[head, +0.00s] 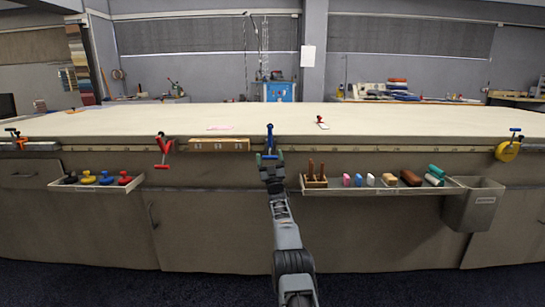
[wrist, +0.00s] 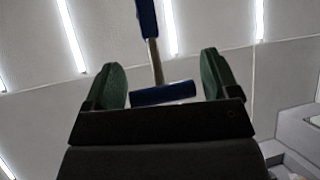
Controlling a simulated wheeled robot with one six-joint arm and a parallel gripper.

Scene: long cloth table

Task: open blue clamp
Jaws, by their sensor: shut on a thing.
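The blue clamp (head: 269,137) hangs upright at the table's front edge, near the middle of the head view. My gripper (head: 269,157) is right below it, at the clamp's lower end. In the wrist view, which looks up towards the ceiling, the clamp's blue crossbar handle (wrist: 163,94) lies between the green finger pads of my gripper (wrist: 162,75). A metal rod rises from the bar to a blue part above. My gripper is shut on the handle. The clamp's jaw contact at the table edge is too small to make out.
A red clamp (head: 163,148) hangs left of the blue one, beside a wooden block (head: 219,145). A left tray (head: 97,187) holds several coloured knobs. A right tray (head: 385,190) holds tools and blocks, beside a grey bin (head: 473,207). A yellow clamp (head: 508,150) is far right.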

